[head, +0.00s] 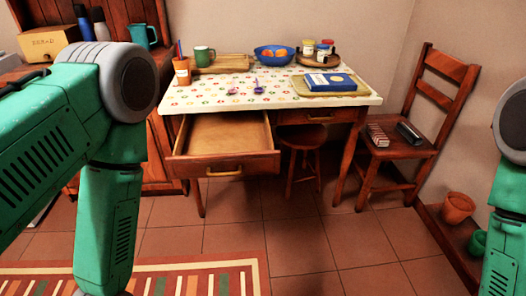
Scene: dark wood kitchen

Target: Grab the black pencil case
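A small dark, elongated object that looks like the black pencil case (409,132) lies on the seat of the wooden chair (408,149) at the right. A red and white striped item (378,135) lies beside it on the left of the same seat. Green links of my two arms show at the left and right edges of the head view. Both grippers are out of view, so I cannot see whether they are open or shut.
A table with a patterned cloth (200,98) stands in the middle, bearing a blue bowl (273,55), a tray and a blue book (330,82). Its left drawer (225,135) is open and looks empty. A stool (303,135) stands beneath.

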